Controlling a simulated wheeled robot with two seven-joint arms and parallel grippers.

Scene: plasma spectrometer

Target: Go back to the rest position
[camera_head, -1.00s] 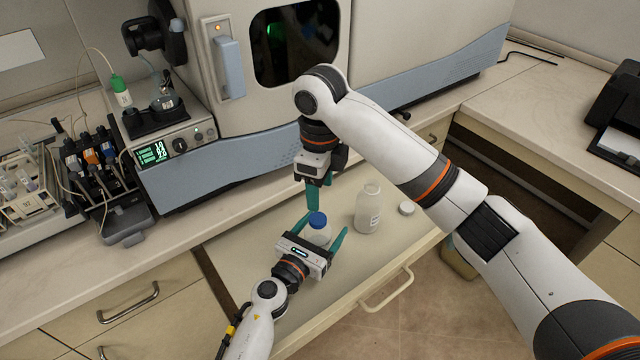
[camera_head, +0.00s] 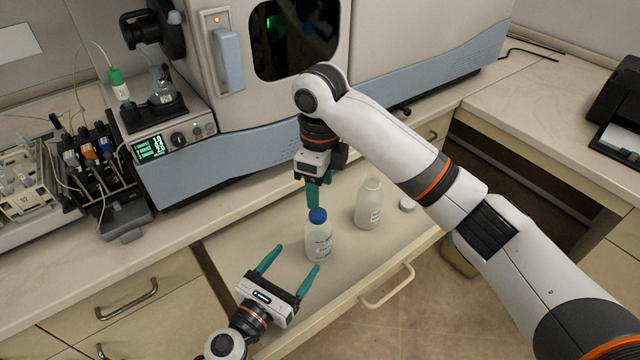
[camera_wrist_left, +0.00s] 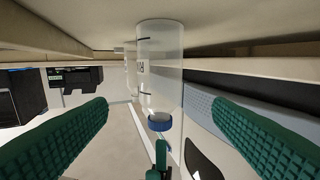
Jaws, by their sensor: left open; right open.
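My left gripper (camera_head: 289,261) is open and empty, low over the open drawer, with its green fingers pointing up toward the blue-capped bottle. The blue-capped bottle (camera_head: 318,242) stands upright in the drawer, just beyond and apart from the left fingertips. It also shows between the fingers in the left wrist view (camera_wrist_left: 160,75). My right gripper (camera_head: 313,196) hangs down just behind the blue cap; one green finger shows clearly. I cannot tell whether it touches the cap. An uncapped white bottle (camera_head: 369,204) stands to the right, with a loose white cap (camera_head: 407,205) beside it.
The open drawer (camera_head: 262,227) has free room left of the bottles. The spectrometer (camera_head: 250,150) stands behind on the counter. A control box with a flask (camera_head: 170,130) and a rack of small bottles (camera_head: 95,165) are at the left. A black device (camera_head: 615,120) is at the right.

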